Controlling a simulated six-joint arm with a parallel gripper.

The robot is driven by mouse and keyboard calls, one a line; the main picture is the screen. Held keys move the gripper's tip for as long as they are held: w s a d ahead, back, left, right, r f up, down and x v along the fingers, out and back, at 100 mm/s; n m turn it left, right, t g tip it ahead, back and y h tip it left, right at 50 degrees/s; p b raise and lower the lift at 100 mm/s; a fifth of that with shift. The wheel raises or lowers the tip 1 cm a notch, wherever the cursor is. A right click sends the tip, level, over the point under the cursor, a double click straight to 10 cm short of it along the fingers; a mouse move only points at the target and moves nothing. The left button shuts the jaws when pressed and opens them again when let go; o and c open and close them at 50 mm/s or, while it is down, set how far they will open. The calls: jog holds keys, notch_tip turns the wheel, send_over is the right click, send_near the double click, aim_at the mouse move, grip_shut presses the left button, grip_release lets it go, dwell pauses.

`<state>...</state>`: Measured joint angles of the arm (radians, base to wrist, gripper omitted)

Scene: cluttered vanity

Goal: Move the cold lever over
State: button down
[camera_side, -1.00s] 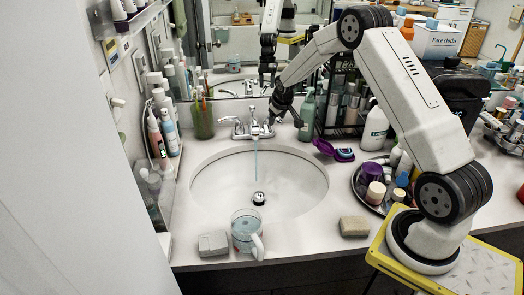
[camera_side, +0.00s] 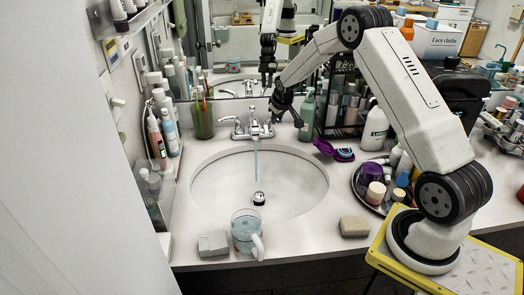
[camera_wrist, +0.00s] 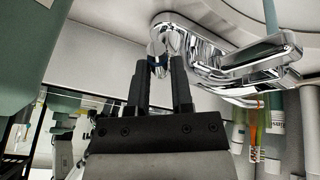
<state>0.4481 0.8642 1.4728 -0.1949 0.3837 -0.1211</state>
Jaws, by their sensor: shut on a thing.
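The chrome faucet (camera_side: 254,131) stands at the back of the sink, and a thin bluish stream runs from its spout. In the wrist view, my gripper (camera_wrist: 161,68) has its two dark fingertips close together at the rounded end of the faucet, shut on the cold lever (camera_wrist: 169,40). In the side view, my gripper (camera_side: 273,117) is at the faucet's right-hand end, and its dark parts partly hide the lever there. The left handle (camera_side: 229,120) is clear of my gripper.
A clear cup (camera_side: 245,232) and a grey block (camera_side: 213,243) stand on the front rim, with a beige sponge (camera_side: 354,227) to the right. A green bottle (camera_side: 307,118) stands close right of my gripper. A purple item (camera_side: 333,149) lies right of the basin (camera_side: 230,185).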

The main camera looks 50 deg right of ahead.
jog(key=shift+s+d+n+t+y, duration=0.15)
jog(key=shift+d+n+y, duration=0.2)
jog(key=shift+n, duration=0.35)
jog(key=shift+w+d+n+t+y, duration=0.15)
jog(key=shift+d+n+y, duration=0.2)
jog(key=shift+n, duration=0.35)
jog(key=shift+s+d+n, duration=0.1)
jog(key=shift+d+n, duration=0.15)
jog(key=shift+n, duration=0.15)
jog(key=shift+d+n, duration=0.15)
jog(key=shift+n, duration=0.15)
dwell(0.3)
jog(key=c, duration=0.5)
grip_release()
jog(key=shift+r, duration=0.1)
jog(key=d+v, duration=0.1)
jog(key=v, duration=0.6)
jog(key=shift+s+a+r, duration=0.2)
jog(key=shift+a+r, duration=0.1)
jog(key=shift+a, duration=0.15)
jog(key=shift+c, duration=0.3)
